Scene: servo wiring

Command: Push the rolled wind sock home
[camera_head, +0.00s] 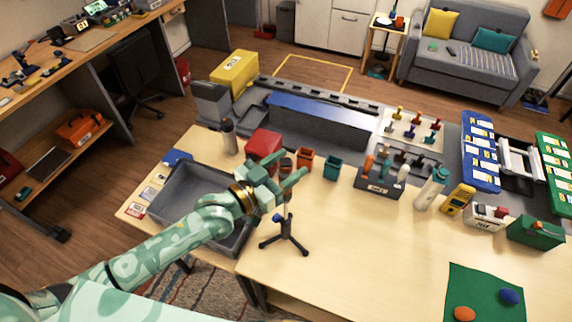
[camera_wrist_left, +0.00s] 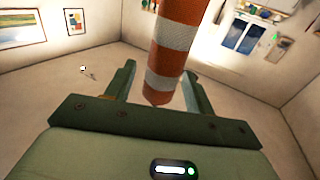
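The wind sock (camera_wrist_left: 172,45) shows in the left wrist view as an orange and white banded roll. It comes in from the top, and its lower end lies in line with the space between my left fingers, closer to the right-hand finger. I cannot tell whether it touches that finger; a gap shows on the other side. My right gripper is out of view.
A grey bin (camera_head: 168,208) stands under my left forearm. A red box (camera_head: 263,145), an orange cup (camera_head: 305,160) and a teal cup (camera_head: 332,168) stand behind the gripper. A tool caddy (camera_head: 378,188) is further right. The table's front middle is clear.

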